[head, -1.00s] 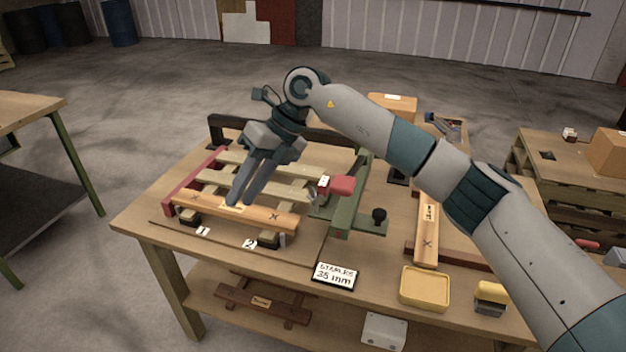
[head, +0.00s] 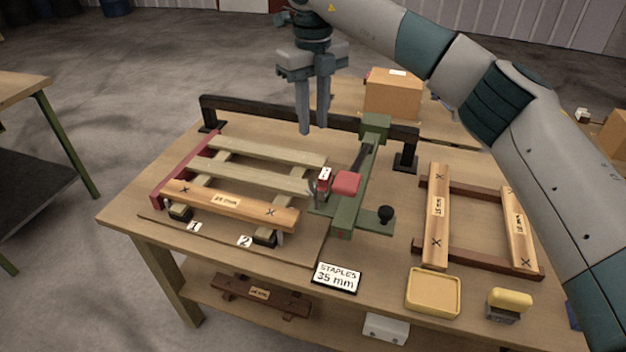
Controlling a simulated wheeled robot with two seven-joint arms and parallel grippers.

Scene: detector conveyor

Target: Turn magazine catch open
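A green staple tool (head: 345,211) stands on the workbench beside the right end of a wooden frame. It carries a red block (head: 346,183), a small red-and-white part (head: 324,178) and a black round knob (head: 386,214) on a side arm. I cannot tell for certain which part is the magazine catch. My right gripper (head: 313,130) points down above the back of the bench, behind and left of the red block, touching nothing I can see. Its two fingers are apart with a narrow gap and nothing between them. My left gripper is not in view.
The slatted frame (head: 245,180) with a labelled front board (head: 228,202) lies left of the tool. A black rail (head: 262,115) runs behind. A second frame (head: 437,215), a yellow tray (head: 432,292) and a "STAPLES 35 mm" sign (head: 337,277) lie right and front.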

